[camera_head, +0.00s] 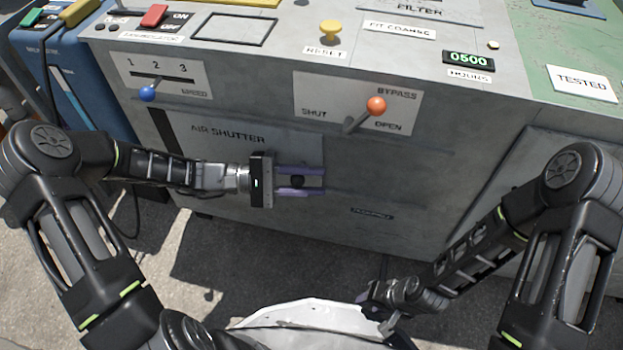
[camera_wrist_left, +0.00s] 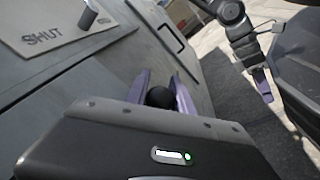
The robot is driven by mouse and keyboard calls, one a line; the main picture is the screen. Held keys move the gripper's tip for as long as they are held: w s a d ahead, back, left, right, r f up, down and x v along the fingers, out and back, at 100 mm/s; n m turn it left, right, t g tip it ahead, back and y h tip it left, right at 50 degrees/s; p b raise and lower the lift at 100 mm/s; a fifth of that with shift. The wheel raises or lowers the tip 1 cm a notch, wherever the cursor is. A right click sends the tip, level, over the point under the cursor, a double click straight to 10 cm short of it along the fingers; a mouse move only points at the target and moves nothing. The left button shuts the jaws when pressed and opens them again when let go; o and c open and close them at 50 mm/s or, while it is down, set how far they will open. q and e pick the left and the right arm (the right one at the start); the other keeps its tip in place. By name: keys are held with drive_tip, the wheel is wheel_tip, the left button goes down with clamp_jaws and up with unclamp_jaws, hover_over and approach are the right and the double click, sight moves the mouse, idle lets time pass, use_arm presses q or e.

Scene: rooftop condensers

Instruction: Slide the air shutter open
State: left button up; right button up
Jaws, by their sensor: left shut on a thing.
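The air shutter (camera_head: 215,148) is a grey plate labelled AIR SHUTTER on the front of the grey cabinet. A narrow dark strip shows at its left end. My left gripper (camera_head: 300,181) is at the plate's right end, with its purple fingers on either side of a round black knob. It is shut on this knob (camera_wrist_left: 160,97), which also shows between the fingers in the left wrist view. My right gripper (camera_wrist_left: 263,84) hangs low, away from the cabinet front; its finger gap is not clear.
Above the shutter are a blue-knobbed speed lever (camera_head: 147,93) and an orange-knobbed bypass lever (camera_head: 376,106) marked SHUT and OPEN. A yellow reset knob (camera_head: 330,30) stands on the cabinet top. The cabinet face right of my left gripper is clear apart from a small dark label (camera_head: 372,214).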

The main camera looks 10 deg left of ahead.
use_arm(q)
clamp_jaws()
idle(0.7)
drive_tip(key=shift+d, duration=0.1)
